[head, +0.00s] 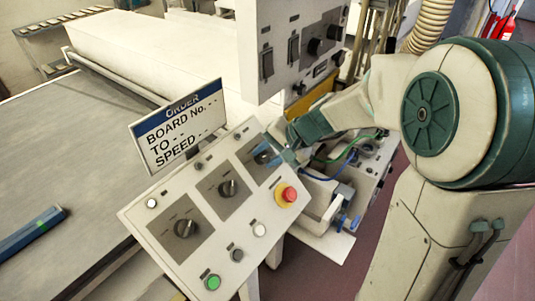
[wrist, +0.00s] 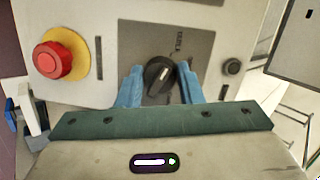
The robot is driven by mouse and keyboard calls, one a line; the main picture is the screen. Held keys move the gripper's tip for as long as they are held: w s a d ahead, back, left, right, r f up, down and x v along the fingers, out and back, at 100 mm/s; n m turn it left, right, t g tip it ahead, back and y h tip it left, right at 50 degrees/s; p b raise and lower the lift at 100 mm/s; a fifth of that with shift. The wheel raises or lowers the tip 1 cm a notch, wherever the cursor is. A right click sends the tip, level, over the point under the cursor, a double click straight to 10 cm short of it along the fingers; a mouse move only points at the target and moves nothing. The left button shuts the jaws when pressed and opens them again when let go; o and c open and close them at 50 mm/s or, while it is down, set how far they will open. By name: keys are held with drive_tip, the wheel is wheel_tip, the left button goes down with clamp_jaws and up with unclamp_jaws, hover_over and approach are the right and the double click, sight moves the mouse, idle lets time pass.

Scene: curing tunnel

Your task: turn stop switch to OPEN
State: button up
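A sloped grey control panel (head: 150,215) carries several black rotary knobs on dark plates. My gripper (head: 264,156) is at the upper right knob, beside the red stop button. In the wrist view the two blue fingers of my gripper (wrist: 159,88) stand on either side of this black knob (wrist: 159,75), apart, with a narrow gap visible on the right. The knob's pale pointer mark leans slightly right of straight up in that view. The plate's lettering is too small to read, so I cannot tell its label or position. In the head view my fingers largely hide this knob.
A red mushroom button on a yellow ring (head: 286,195) sits close to my gripper; it also shows in the wrist view (wrist: 53,61). A middle knob (head: 228,188) and lower left knob (head: 185,228) are nearby. An order sign (head: 178,127) stands behind the panel. A switch box (head: 295,45) rises beyond.

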drive_tip(key=shift+c, duration=0.7)
drive_tip(key=shift+m, duration=0.3)
drive_tip(key=m+b, duration=0.1)
drive_tip(key=m, duration=0.1)
drive_tip(key=shift+m+y, duration=0.3)
drive_tip(key=shift+y, duration=0.1)
drive_tip(key=m+b, duration=0.1)
drive_tip(key=m, duration=0.4)
drive_tip(key=shift+t+y+b, duration=0.3)
drive_tip(key=shift+t+y, duration=0.1)
drive_tip(key=shift+m, duration=0.4)
drive_tip(key=o, duration=1)
